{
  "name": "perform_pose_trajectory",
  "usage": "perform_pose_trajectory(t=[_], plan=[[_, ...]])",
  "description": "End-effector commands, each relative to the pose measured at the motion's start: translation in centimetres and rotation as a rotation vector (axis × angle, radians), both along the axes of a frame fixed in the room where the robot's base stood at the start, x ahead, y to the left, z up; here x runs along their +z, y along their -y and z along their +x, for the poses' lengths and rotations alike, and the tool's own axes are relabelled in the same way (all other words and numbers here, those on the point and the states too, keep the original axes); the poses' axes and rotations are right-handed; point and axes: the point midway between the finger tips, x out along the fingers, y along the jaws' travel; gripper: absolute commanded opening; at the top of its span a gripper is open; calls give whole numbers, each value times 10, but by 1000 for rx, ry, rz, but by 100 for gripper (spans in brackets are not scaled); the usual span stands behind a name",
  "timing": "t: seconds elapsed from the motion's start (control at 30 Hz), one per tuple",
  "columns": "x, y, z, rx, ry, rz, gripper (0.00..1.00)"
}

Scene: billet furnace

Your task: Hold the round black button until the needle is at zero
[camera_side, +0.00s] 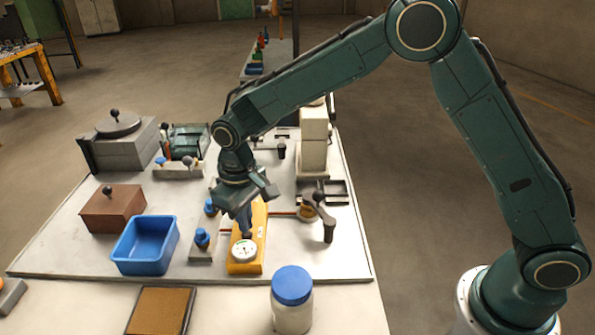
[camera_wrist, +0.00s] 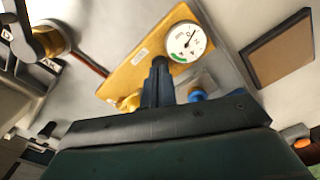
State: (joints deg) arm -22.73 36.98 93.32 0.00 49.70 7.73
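The yellow gauge block (camera_side: 258,222) lies on the light work board, with a round white dial (camera_side: 243,251) at its near end. In the wrist view the dial (camera_wrist: 186,41) shows a green arc and a thin dark needle; I cannot read its value surely. My gripper (camera_side: 246,233) points down at the block just behind the dial. In the wrist view my gripper (camera_wrist: 158,68) has its fingers together, with the tips over the block beside the dial. The round black button is not clearly visible; the fingertips cover that spot, and contact cannot be told.
A blue bin (camera_side: 146,246) and a blue-topped knob (camera_side: 202,238) stand left of the block. A lever with a dark handle (camera_side: 328,230) stands to its right. A blue-lidded jar (camera_side: 292,300) and a brown pad (camera_side: 160,311) are in front.

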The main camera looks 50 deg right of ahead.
Motion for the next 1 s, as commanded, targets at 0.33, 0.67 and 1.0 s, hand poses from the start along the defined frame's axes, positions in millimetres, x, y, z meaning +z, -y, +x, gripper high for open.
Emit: perform_pose_trajectory(t=[0.33, 0.67, 1.0], plan=[[-8, 0, 0, 0, -1, 0, 0], [-12, 0, 0, 0, 0, 0, 0], [-16, 0, 0, 0, -1, 0, 0]])
